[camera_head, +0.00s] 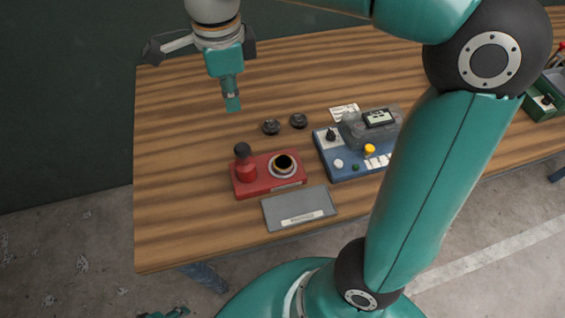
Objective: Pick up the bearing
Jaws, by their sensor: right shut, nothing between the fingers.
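A round ring with a pale rim and dark centre (283,166) sits in the red fixture (257,189); it looks like the bearing, but I cannot be sure. Two small dark round pieces (271,127) lie on the table behind the fixture, and I cannot tell whether either is a bearing. My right gripper (232,104) is shut and empty, pointing down above the table, behind and left of the dark pieces and apart from them. Only a small teal and dark part, seemingly of my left gripper (166,313), shows at the bottom edge.
A black-knobbed red post (244,162) stands on the fixture's left. A grey labelled plate or tray (283,209) lies in front. A blue device (345,170) with knobs and a display stands to the right, partly behind my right arm. A green box (543,106) is far right. The table's left side is clear.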

